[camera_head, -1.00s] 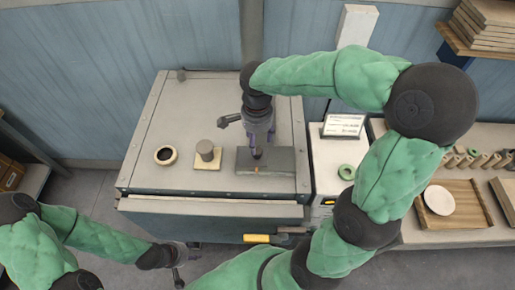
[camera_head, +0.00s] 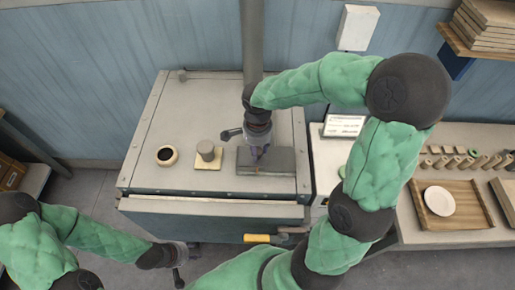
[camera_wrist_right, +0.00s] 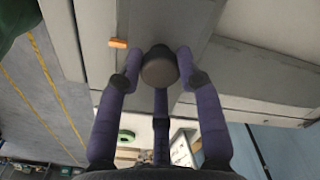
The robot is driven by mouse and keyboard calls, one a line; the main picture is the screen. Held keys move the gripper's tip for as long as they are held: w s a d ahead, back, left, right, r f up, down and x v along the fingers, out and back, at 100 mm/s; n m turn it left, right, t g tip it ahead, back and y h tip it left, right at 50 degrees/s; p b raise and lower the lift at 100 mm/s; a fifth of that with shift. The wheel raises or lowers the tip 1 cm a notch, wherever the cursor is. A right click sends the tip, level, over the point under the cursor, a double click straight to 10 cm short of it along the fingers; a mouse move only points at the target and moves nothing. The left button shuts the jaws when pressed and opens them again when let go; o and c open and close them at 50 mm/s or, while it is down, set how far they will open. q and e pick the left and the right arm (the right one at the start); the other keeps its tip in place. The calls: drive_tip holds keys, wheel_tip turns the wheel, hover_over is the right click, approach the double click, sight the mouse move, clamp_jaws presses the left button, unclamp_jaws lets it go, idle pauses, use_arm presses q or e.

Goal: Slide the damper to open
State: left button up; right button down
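The damper is a dark grey slab (camera_head: 281,160) on top of the dryer, partly hidden by my right gripper (camera_head: 260,153). In the right wrist view a dark round knob (camera_wrist_right: 159,66) sits between the spread fingers of my right gripper (camera_wrist_right: 159,68).
On the dryer top (camera_head: 190,110) are a round ring (camera_head: 167,156) and a grey cylinder on a pale plate (camera_head: 206,155), left of the damper. A yellow handle (camera_head: 257,239) is on the front.

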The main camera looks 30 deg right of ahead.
drive_tip(key=shift+s+d, duration=0.2)
drive_tip(key=shift+d, duration=0.2)
drive_tip(key=s+d, duration=0.1)
drive_tip(key=d+b, duration=0.1)
drive_tip(key=s+d, duration=0.1)
drive_tip(key=d, duration=0.1)
drive_tip(key=shift+s+d+b, duration=0.1)
drive_tip(key=shift+s+b, duration=0.2)
drive_tip(key=shift+b, duration=0.1)
drive_tip(key=shift+s+d, duration=0.1)
drive_tip(key=shift+d, duration=0.05)
drive_tip(key=c, duration=0.8)
unclamp_jaws()
drive_tip(key=shift+s+d, duration=0.1)
drive_tip(key=shift+d, duration=0.1)
drive_tip(key=shift+a, duration=0.1)
